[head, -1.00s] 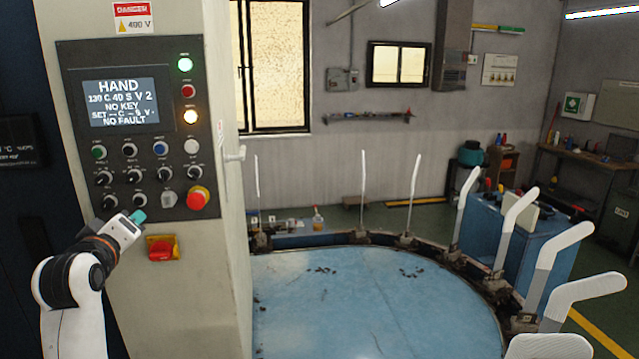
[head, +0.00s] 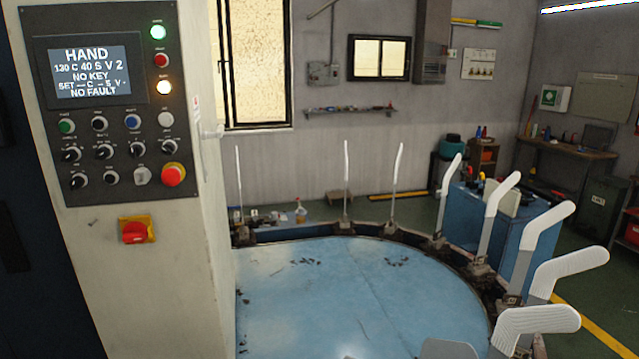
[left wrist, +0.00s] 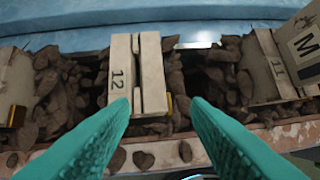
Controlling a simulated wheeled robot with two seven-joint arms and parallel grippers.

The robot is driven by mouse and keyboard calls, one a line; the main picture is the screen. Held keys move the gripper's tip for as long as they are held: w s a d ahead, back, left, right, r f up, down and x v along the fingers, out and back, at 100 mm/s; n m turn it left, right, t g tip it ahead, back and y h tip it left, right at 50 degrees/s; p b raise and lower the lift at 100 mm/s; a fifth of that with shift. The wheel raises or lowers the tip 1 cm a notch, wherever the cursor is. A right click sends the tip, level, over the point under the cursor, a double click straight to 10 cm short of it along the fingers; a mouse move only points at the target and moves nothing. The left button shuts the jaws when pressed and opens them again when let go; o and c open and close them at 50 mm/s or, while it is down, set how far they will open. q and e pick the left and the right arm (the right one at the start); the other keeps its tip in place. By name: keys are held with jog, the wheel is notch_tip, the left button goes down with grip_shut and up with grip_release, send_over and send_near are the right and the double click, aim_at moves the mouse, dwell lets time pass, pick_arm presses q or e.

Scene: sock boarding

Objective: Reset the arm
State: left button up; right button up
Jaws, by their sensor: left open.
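My left gripper (left wrist: 160,104) shows in the left wrist view as two teal fingers spread apart, with nothing between them. My left arm and gripper do not show in the head view now. My right gripper is in neither view.
A control panel (head: 100,105) reading "HAND" and "NO FAULT" stands at the left, above a red rotary switch (head: 134,232). A round blue table (head: 330,290) carries several upright white boards (head: 502,190) around its rim.

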pick_arm(q)
jog(key=s+d+f+m+g, duration=0.1)
jog(key=s+f, duration=0.5)
jog(key=s, duration=0.6)
jog(key=s+d+f+m+g+b, duration=0.1)
jog(key=s+f, duration=0.5)
jog(key=s, duration=0.6)
jog(key=s+d+f+m+g+b, duration=0.1)
jog(key=s+f, duration=0.5)
jog(key=s, duration=0.6)
jog(key=shift+d+m+g+h, duration=0.3)
jog(key=shift+d+m+g, duration=0.35)
jog(key=shift+g, duration=0.35)
jog(key=shift+a, duration=0.1)
jog(key=shift+c, duration=0.7)
